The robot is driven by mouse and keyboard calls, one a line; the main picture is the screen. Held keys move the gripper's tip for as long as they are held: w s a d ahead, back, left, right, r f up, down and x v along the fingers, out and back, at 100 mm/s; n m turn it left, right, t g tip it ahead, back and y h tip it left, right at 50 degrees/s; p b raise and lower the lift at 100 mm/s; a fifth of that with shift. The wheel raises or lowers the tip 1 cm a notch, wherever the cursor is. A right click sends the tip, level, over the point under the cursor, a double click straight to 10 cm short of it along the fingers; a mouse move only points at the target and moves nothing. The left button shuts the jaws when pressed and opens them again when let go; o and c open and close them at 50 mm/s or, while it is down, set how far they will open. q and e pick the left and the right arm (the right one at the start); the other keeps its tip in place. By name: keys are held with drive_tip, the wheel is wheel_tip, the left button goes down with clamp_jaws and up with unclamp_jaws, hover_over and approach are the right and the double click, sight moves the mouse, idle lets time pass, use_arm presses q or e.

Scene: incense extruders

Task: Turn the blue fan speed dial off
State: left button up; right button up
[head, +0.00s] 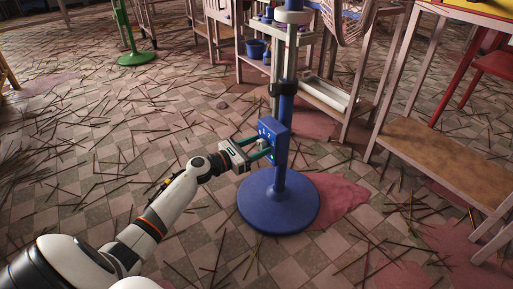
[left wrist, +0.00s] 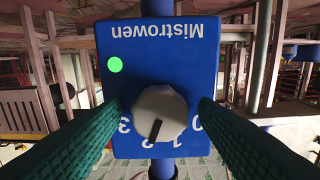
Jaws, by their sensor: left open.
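The blue fan's control box (head: 273,132) is on its blue pole above a round blue base (head: 278,203). In the left wrist view the blue box (left wrist: 160,65) appears upside down, with a green light (left wrist: 115,64) and a grey-white dial (left wrist: 160,112). The dial's dark pointer line is nearest the 2; the 0 is by the right finger. My left gripper (head: 261,147) is open at the box's face. Its two teal fingers stand on either side of the dial with visible gaps. My right gripper is not in view.
A wooden bench (head: 440,155) stands at the right, and shelving with a blue bucket (head: 257,48) behind. A green round stand (head: 137,58) is at far left. Thin sticks litter the tiled floor (head: 95,150).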

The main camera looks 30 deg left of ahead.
use_arm(q)
drive_tip(key=c, duration=1)
